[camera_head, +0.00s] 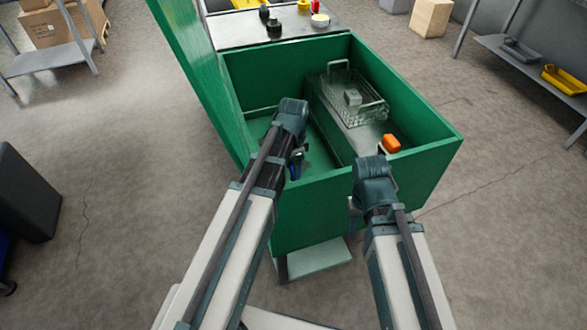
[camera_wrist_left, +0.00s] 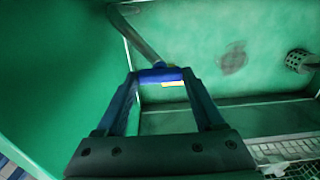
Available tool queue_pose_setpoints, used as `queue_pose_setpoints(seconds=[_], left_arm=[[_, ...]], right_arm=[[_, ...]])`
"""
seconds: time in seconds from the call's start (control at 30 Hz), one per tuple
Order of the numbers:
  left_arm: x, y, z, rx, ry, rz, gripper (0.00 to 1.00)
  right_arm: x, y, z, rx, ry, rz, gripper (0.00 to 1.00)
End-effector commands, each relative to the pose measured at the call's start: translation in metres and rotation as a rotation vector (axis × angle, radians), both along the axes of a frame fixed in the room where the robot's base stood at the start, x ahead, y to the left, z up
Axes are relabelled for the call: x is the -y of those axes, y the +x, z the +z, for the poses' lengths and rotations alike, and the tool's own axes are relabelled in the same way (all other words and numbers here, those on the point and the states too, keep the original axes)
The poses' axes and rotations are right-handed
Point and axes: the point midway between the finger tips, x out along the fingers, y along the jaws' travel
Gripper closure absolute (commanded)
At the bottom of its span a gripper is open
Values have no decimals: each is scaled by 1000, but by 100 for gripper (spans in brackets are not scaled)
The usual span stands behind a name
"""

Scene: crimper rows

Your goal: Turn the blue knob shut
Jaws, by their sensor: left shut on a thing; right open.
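The blue knob (camera_wrist_left: 160,76) shows in the left wrist view, at the lower end of a grey pipe (camera_wrist_left: 137,35) inside the green tub. My left gripper (camera_head: 295,166) reaches down into the left part of the tub, and its two fingers are closed on the knob from both sides. In the head view the knob cannot be made out behind my gripper. My right gripper (camera_head: 354,214) is open at the tub's front wall, with its fingertips mostly hidden behind its wrist.
The green tub (camera_head: 425,160) has a raised green lid (camera_head: 190,75) on its left. Inside on the right are a wire basket (camera_head: 372,110) holding a grey block and an orange object (camera_head: 391,143). A worktop (camera_head: 235,32) with small items stands behind.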

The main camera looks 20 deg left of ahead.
Motion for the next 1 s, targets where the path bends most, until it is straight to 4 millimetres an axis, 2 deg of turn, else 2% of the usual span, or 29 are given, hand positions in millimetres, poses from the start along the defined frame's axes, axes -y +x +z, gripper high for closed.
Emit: queue_pose_setpoints(seconds=[0.47, 0.5, 0.63, 0.67, 1.0], left_arm=[[0, 0, 0, -1, 0, -16, 86], [0, 0, 0, -1, 0, -16, 28], [0, 0, 0, -1, 1, -15, 5], [0, 0, 0, -1, 1, -15, 0], [0, 0, 2, 0, 0, -13, 0]], right_arm=[[0, 0, 0, 0, 0, 0, 50], [0, 0, 0, 0, 0, 0, 50], [0, 0, 0, 0, 0, 0, 50], [0, 0, 0, 0, 0, 0, 50], [0, 0, 3, 0, 0, 0, 50]])
